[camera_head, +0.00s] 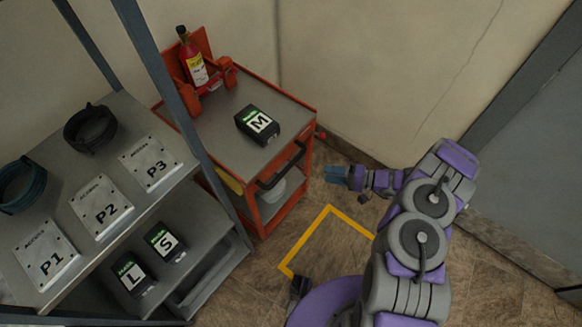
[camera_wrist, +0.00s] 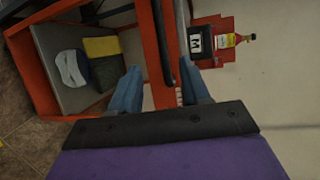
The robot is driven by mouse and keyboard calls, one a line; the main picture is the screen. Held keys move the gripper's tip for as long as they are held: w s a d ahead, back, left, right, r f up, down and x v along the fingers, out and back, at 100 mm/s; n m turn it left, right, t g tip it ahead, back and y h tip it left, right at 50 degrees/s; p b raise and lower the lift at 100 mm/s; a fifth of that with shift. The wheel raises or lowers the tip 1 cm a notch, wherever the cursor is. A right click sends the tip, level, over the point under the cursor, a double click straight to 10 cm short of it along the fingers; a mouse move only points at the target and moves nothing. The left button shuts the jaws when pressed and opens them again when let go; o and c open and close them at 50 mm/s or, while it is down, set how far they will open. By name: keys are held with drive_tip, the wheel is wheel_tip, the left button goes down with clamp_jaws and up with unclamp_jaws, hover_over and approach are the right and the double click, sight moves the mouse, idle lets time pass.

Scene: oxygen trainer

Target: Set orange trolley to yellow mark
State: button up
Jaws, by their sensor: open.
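The orange trolley (camera_head: 308,160) stands against the wall beside the grey shelf, with a black handle (camera_head: 281,167) on its front side. The yellow mark (camera_head: 305,241) is an angular outline on the floor in front of the trolley, partly hidden behind my arm. My gripper (camera_head: 343,177) is open and empty, to the right of the handle and apart from it in the head view. In the wrist view, the blue fingers of my gripper (camera_wrist: 160,90) are spread, and the trolley's black handle (camera_wrist: 163,42) runs in the gap between them, further ahead.
A black box marked M (camera_head: 258,124) and a red cylinder (camera_head: 190,58) in a holder stand on the trolley's top. The shelf (camera_head: 141,107) at the left holds plates, rings and boxes marked L and S. A post rises beside the trolley. A wall is behind.

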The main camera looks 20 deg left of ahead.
sight(288, 168)
drive_tip(key=a+f+b, duration=0.1)
drive_tip(key=a, duration=0.4)
drive_tip(key=a+f+b, duration=0.1)
drive_tip(key=a, duration=0.4)
drive_tip(key=a+f+b, duration=0.1)
drive_tip(key=a, duration=0.5)
drive_tip(key=shift+s+a, duration=0.1)
drive_tip(key=shift+a, duration=0.1)
drive_tip(key=c, duration=0.5)
clamp_jaws()
